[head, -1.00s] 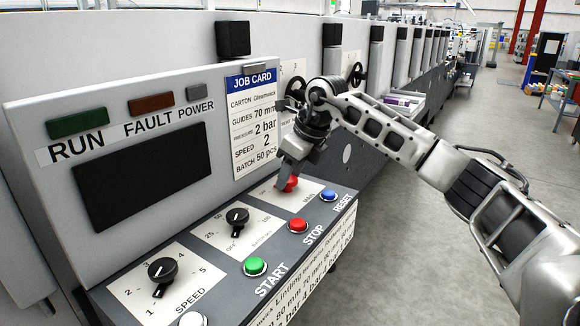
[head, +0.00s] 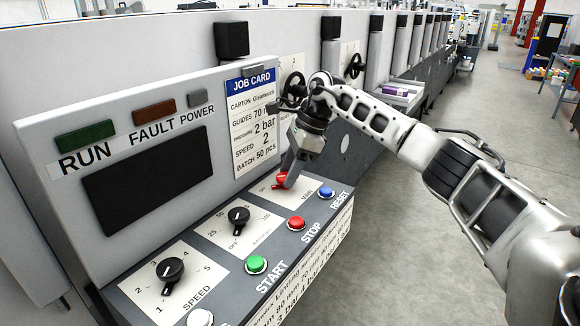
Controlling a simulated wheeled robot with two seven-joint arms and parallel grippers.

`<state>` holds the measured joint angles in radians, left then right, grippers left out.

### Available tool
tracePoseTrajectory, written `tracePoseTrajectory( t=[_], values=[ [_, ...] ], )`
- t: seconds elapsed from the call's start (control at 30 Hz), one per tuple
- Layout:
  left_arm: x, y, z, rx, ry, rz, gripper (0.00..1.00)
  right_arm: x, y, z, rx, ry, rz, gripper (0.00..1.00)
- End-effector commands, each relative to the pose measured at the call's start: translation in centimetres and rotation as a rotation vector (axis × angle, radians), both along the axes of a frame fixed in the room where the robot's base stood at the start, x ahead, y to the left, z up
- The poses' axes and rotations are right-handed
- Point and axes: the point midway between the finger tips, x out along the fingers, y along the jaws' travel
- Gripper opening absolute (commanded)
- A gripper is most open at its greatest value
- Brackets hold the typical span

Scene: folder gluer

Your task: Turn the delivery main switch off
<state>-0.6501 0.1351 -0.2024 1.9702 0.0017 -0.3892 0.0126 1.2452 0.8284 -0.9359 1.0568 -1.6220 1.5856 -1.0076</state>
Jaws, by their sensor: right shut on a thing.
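The delivery control panel (head: 228,232) has a red rotary main switch (head: 281,180) on a white plate marked MAIN, at the panel's far right. My right gripper (head: 284,178) points down from above and is shut on the red switch. Its fingers hide part of the switch and of the plate's lettering, so I cannot read the switch position. My left gripper is not in view.
Near the switch are a blue RESET button (head: 326,193), a red STOP button (head: 297,223) and a green START button (head: 256,264). A black batch knob (head: 239,216) and a speed knob (head: 171,270) sit to the left. Upright behind is the job card (head: 252,122).

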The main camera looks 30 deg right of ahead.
Motion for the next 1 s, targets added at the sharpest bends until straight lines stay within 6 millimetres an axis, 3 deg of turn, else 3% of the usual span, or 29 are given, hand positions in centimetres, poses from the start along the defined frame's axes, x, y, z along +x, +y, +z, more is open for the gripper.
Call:
tracePoseTrajectory(
  t=[0.57, 0.6, 0.67, 1.0],
  values=[
    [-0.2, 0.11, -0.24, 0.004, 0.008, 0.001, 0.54, 0.06, -0.09, 0.09, -0.002, -0.003, 0.032, 0.18],
    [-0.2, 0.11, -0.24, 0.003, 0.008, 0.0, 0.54, 0.06, -0.09, 0.09, -0.002, -0.003, 0.032, 0.49],
    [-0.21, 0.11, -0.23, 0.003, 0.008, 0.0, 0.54, 0.05, -0.08, 0.08, -0.002, -0.003, 0.031, 0.62],
    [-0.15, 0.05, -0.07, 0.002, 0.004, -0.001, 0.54, 0.02, -0.17, 0.33, -0.001, -0.003, 0.03, 0.62]
  ],
)
